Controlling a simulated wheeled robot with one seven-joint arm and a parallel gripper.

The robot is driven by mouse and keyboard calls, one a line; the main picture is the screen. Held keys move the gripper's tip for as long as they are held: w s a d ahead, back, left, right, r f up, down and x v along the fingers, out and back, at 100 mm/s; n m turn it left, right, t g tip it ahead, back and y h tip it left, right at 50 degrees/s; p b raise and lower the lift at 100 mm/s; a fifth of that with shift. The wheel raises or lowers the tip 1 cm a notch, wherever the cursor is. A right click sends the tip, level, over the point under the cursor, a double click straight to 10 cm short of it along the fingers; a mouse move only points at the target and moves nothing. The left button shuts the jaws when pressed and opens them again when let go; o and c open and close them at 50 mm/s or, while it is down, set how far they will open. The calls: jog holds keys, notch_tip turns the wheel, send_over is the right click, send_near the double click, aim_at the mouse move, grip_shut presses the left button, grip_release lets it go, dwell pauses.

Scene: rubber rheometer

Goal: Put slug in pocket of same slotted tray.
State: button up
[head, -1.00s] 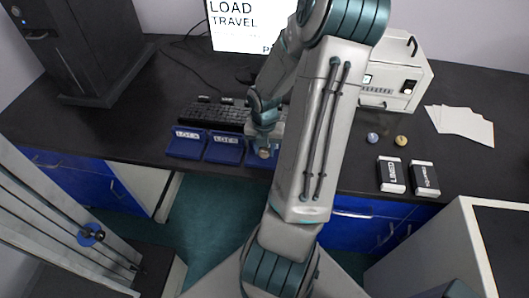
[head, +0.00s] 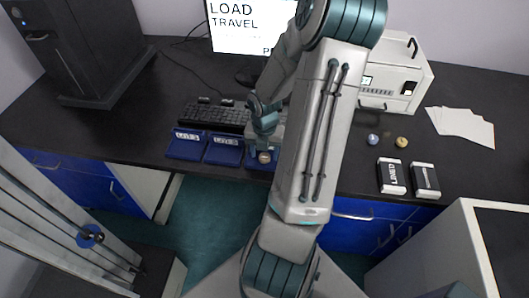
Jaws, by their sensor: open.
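Three blue trays stand in a row at the bench front: a left tray (head: 186,152), a middle tray (head: 224,155) and a right tray (head: 251,163), which my arm mostly hides. A small tan slug (head: 264,157) sits at the right tray. I cannot tell whether it is fully seated in a pocket. My gripper (head: 264,146) is open just above the slug and appears apart from it. The fingertips are small and partly hidden.
A keyboard (head: 212,116) lies behind the trays. To the right are a grey-blue round piece (head: 373,139), a gold one (head: 401,142), two labelled packs (head: 391,176) (head: 425,180), white sheets (head: 461,126) and a white instrument (head: 395,85).

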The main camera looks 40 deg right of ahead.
aim_at(265, 156)
notch_tip(265, 156, up, 11)
jog(key=p, duration=0.3)
jog(key=s+a+r+m+t, duration=0.1)
jog(key=s+a+r+m, duration=0.3)
jog(key=a+r+m, duration=0.3)
jog(key=s+a+r+m+t, duration=0.2)
jog(key=s+a+r+m, duration=0.2)
jog(key=a+r+m, duration=0.4)
jog(key=a+m, duration=0.7)
jog(key=m, duration=0.4)
jog(key=shift+a, duration=0.35)
jog(key=shift+r, duration=0.15)
jog(key=shift+c, duration=0.2)
jog(key=c, duration=0.3)
jog(key=shift+d, duration=0.15)
jog(key=shift+c, duration=0.2)
